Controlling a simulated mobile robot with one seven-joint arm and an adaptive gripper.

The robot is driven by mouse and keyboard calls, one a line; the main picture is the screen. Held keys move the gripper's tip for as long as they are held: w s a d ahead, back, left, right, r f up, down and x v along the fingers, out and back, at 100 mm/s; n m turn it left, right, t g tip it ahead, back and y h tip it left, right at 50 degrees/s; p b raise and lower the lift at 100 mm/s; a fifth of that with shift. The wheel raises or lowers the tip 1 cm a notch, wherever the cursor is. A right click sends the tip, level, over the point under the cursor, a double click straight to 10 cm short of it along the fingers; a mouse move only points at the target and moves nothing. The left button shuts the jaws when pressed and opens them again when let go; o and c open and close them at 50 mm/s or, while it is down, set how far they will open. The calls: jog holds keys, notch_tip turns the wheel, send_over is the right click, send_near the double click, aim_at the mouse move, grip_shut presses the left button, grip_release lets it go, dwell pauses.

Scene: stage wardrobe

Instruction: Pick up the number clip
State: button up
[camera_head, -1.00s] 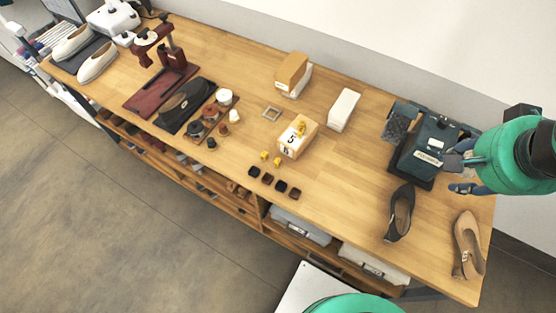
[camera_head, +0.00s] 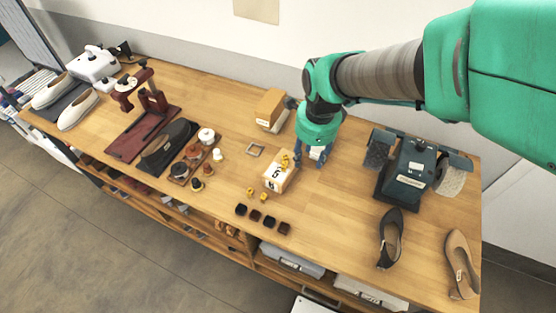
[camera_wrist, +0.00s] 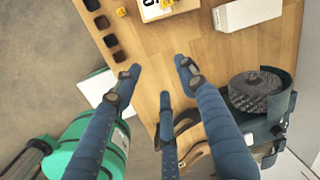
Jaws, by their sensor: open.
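Small yellow pieces that look like the number clips are near the middle of the table. One yellow clip (camera_head: 285,160) is on top of a box with number cards (camera_head: 279,178); two loose yellow pieces (camera_head: 250,192) (camera_head: 263,197) lie in front of it. In the wrist view, a yellow piece (camera_wrist: 121,13) lies beside the numbered box (camera_wrist: 152,12), with another yellow piece (camera_wrist: 166,4) on it, at the top edge. My gripper (camera_head: 309,160) is open and empty above the table, just right of the numbered box. Its blue fingers (camera_wrist: 160,76) are spread apart.
A white box (camera_wrist: 250,12) stands behind my gripper. Several dark blocks (camera_head: 262,220) lie at the front edge. A cardboard box (camera_head: 271,107) stands at the back. A dark machine (camera_head: 408,172) and shoes (camera_head: 390,237) occupy the right. The wood between them is clear.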

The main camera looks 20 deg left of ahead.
aim_at(264, 196)
jog(key=s+a+f+m+g, duration=0.1)
jog(key=s+a+f+m, duration=0.3)
jog(key=a+f, duration=0.7)
jog(key=shift+s+a+f+h, duration=0.3)
jog(key=shift+s+a+h, duration=0.1)
jog(key=shift+a, duration=0.5)
jog(key=shift+f+b, duration=0.55)
jog(key=shift+f, duration=3.75)
jog(key=shift+f+b, duration=0.6)
jog(key=shift+f, duration=2)
jog(key=shift+c, duration=0.2)
jog(key=c, duration=0.8)
